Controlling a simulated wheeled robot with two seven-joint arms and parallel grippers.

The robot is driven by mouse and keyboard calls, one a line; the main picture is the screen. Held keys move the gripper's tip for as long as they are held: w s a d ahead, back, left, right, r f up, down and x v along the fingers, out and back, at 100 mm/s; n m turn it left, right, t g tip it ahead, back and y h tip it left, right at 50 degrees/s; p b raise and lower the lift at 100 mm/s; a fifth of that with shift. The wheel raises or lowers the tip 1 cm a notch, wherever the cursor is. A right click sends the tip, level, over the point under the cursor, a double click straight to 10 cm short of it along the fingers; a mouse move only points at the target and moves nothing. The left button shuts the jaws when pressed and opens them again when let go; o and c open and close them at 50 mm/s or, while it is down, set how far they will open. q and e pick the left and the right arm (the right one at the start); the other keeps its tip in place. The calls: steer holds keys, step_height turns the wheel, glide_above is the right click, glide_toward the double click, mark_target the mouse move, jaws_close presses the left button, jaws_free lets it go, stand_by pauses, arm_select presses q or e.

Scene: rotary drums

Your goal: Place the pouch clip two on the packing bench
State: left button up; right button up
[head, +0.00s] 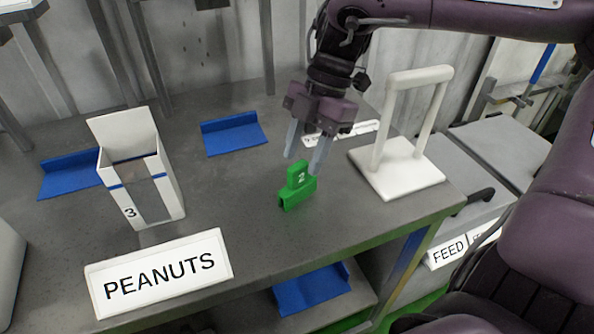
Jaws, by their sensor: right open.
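The pouch clip two (297,190) is a green clip with a white "2" on its upright tab. It stands on the grey top of the packing bench (235,205), right of the middle. My right gripper (305,158) is open, its two pale fingers pointing down just above and behind the clip. The fingertips look very close to the clip's top; I cannot tell whether they touch it. Nothing is held between them. My left gripper is not in view.
A white box marked 3 (165,198) and a PEANUTS sign (160,273) stand on the left. Blue trays (234,136) lie at the back and on the lower shelf (312,290). A white frame stand (400,170) is close on the right. Bench between box and clip is clear.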

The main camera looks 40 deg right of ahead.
steer(key=v, duration=0.5)
steer(key=shift+d+r+p, duration=0.1)
steer(key=shift+r+p, duration=0.2)
steer(key=shift+p, duration=0.05)
steer(key=shift+r, duration=0.1)
